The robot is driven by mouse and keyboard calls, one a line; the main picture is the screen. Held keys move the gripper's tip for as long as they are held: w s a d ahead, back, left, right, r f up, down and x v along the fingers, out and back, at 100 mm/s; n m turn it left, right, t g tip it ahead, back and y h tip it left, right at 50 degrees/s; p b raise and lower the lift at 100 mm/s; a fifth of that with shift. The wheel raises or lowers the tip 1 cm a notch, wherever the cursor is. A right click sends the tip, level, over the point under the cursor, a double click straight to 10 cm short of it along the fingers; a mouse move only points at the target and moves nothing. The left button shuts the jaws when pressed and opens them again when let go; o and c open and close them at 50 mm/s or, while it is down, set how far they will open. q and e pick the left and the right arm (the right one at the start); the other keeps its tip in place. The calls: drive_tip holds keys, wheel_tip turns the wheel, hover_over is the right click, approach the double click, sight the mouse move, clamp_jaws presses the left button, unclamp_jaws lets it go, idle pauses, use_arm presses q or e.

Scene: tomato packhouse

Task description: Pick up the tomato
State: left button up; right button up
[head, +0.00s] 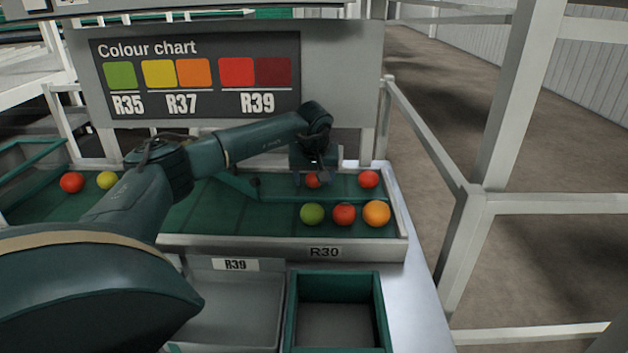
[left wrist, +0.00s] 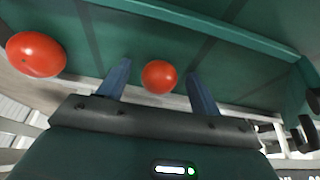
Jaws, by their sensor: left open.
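A red tomato (head: 313,180) lies on the green conveyor belt under my left gripper (head: 312,176), partly hidden by it in the head view. In the left wrist view the same red tomato (left wrist: 159,76) sits between the two blue fingers of my left gripper (left wrist: 160,82), which are open with a gap on each side of it. Another red tomato (head: 369,179) lies to the right; a red tomato also shows at the left of the wrist view (left wrist: 36,54). Nearer the front are a green tomato (head: 312,214), a red tomato (head: 344,215) and an orange tomato (head: 376,213). My right gripper is not in view.
A red (head: 72,182) and a yellow tomato (head: 107,180) lie at the belt's left. A metal rail (head: 290,247) marked R30 edges the belt. In front stand a grey bin (head: 236,264) marked R39 and a green-rimmed crate (head: 290,310). A colour chart (head: 200,75) stands behind.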

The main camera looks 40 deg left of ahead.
use_arm(q)
drive_tip(key=shift+c, duration=0.3)
drive_tip(key=c, duration=0.7)
